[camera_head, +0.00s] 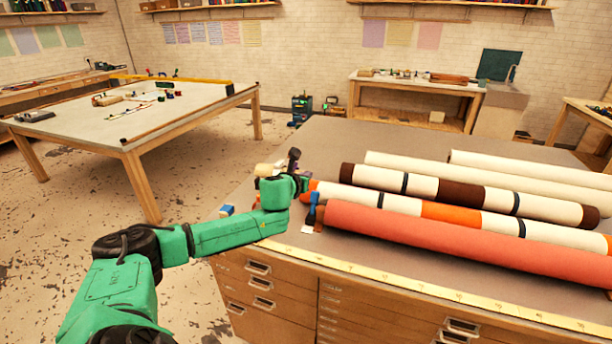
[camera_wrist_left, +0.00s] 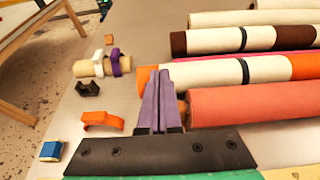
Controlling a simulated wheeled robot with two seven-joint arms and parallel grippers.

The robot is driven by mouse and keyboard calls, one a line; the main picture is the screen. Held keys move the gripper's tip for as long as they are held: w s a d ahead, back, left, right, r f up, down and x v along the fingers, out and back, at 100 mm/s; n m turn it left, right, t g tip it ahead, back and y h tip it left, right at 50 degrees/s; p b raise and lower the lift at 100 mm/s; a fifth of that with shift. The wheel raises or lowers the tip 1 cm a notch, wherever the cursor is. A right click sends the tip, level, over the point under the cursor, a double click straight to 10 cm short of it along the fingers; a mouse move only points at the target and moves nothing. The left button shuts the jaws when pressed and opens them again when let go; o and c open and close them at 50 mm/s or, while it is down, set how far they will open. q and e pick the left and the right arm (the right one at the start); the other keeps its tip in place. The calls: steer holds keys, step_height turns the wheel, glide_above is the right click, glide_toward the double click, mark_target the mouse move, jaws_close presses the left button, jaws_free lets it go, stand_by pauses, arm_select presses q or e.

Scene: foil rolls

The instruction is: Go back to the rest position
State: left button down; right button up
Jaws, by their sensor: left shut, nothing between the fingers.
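My left gripper (camera_head: 314,198) is over the left part of the drawer-cabinet worktop (camera_head: 350,142), at the left ends of the rolls. In the left wrist view its purple fingers (camera_wrist_left: 158,85) are together and empty. They point at the end of the orange-and-white roll (camera_head: 450,212). The coral roll (camera_head: 450,240) lies in front, the brown-and-cream roll (camera_head: 420,187) behind, and plain cream rolls (camera_head: 400,162) at the back. I cannot tell whether the fingers touch a roll. My right gripper is in neither view.
A short tan roll (camera_wrist_left: 88,68) with purple and white bands, an orange clip (camera_wrist_left: 103,121), a black holder (camera_wrist_left: 88,88) and a blue block (camera_wrist_left: 50,151) lie left of the gripper. A yellow measuring strip (camera_head: 400,282) runs along the front edge. Another table (camera_head: 75,127) stands left across open floor.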

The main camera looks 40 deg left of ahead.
arm_select(q)
steer(key=s+d+f+n+g+h, duration=0.2)
steer(key=s+d+f+n, duration=0.5)
steer(key=d, duration=0.4)
steer(key=s+d+f+n+g+h, duration=0.2)
steer(key=s+d+f+n, duration=0.3)
steer(key=d+f+n, duration=0.45)
steer(key=s+d+f+n+g, duration=0.1)
steer(key=s+d+n+g, duration=0.15)
steer(key=s+n, duration=0.5)
steer(key=s+d+f+n+g, duration=0.1)
steer(key=s+f+n+g, duration=0.3)
steer(key=s, duration=0.7)
steer(key=s+f+n+b, duration=0.1)
steer(key=s+f+b, duration=0.1)
steer(key=f, duration=1)
steer(key=s+f+n+b, duration=0.1)
steer(key=f+b, duration=0.1)
steer(key=f, duration=1.1)
steer(key=s+a+f+g+b, duration=0.1)
steer(key=s+a+f+b, duration=0.2)
steer(key=s+f, duration=1.4)
steer(key=shift+a+f+g+h+b, duration=0.2)
steer(key=shift+f+g+h+b, duration=0.15)
steer(key=shift+f, duration=0.2)
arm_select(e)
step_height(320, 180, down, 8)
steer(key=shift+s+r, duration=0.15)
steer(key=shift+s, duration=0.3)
